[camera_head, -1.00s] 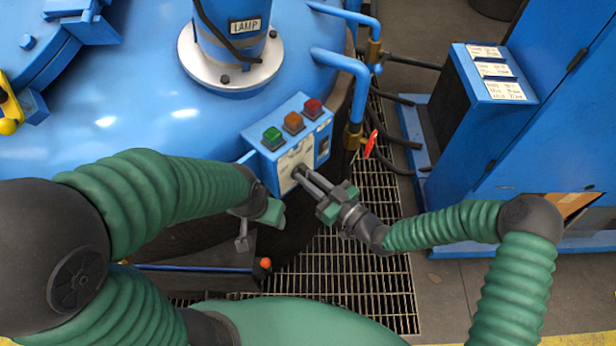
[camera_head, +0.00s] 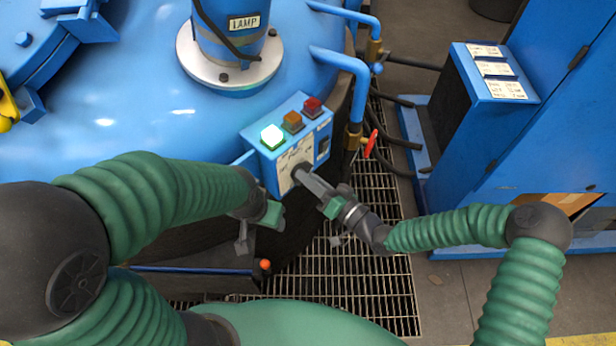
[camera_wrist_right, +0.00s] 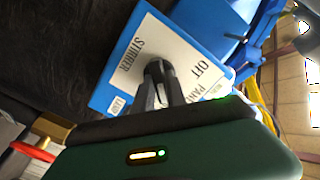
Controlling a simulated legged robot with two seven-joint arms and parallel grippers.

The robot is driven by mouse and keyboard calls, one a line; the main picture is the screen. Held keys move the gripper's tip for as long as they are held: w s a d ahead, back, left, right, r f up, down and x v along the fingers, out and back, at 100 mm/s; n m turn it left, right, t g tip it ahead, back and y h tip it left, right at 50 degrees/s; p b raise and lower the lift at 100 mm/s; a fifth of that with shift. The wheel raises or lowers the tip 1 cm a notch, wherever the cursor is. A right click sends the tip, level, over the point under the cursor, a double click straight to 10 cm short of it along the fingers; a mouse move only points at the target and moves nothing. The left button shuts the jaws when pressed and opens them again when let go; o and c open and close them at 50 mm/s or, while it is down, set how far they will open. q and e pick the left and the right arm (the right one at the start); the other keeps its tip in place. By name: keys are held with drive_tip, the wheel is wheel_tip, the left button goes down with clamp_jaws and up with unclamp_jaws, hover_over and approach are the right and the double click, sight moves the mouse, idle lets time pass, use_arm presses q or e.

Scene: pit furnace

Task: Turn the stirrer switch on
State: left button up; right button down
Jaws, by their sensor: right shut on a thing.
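The stirrer switch is a dark knob (camera_wrist_right: 155,72) on a white plate (camera_wrist_right: 178,60) marked STIRRER and OFF in the right wrist view. The plate is on the front of a blue control box (camera_head: 268,178) in the head view. My right gripper (camera_head: 302,175) is shut on the knob, and its fingers (camera_wrist_right: 158,92) cover much of it. A green button (camera_head: 272,137) on top of the box is brightly lit, beside an orange button (camera_head: 293,121) and a red button (camera_head: 312,106). My left gripper (camera_head: 258,222) hangs left of and below the box, its opening unclear.
A large blue furnace vessel (camera_head: 120,100) with a LAMP post (camera_head: 232,45) is behind the box. Blue pipes (camera_head: 345,62) and a red valve handle (camera_head: 370,144) are to its right. A blue cabinet (camera_head: 540,150) stands at right. Floor grating (camera_head: 350,285) lies below.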

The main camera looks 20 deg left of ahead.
drive_tip(key=shift+w+d+m, duration=0.1)
drive_tip(key=shift+w+m, duration=0.05)
drive_tip(key=shift+m, duration=0.25)
drive_tip(key=c, duration=1.4)
unclamp_jaws()
drive_tip(key=shift+f, duration=0.1)
drive_tip(key=shift+o, duration=0.2)
drive_tip(key=v, duration=1.7)
drive_tip(key=shift+f, duration=0.1)
